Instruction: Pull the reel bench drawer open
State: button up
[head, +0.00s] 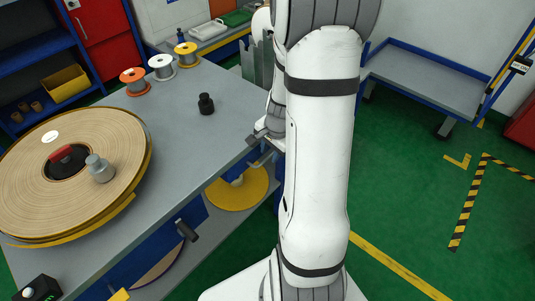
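The reel bench (185,130) has a grey top and a blue front (160,245), and runs along the left in the head view. A dark handle-like part (186,230) sticks out from the blue front. I cannot clearly make out the drawer's outline or whether it is open. My gripper (262,142) is at the bench's right edge, near the far end of the front. My white arm hides part of it, and the gap between its fingers does not show clearly. I cannot tell whether it touches the bench.
A large tape reel (105,175) lies on the bench, with small spools (161,66) and a black knob-like object (206,104) farther back. A yellow disc (237,190) sits below the top. A grey cart (425,80) stands at back right. Green floor (400,190) is clear on the right.

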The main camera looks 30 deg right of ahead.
jog(key=shift+f, duration=0.15)
jog(key=shift+c, duration=0.4)
grip_shut()
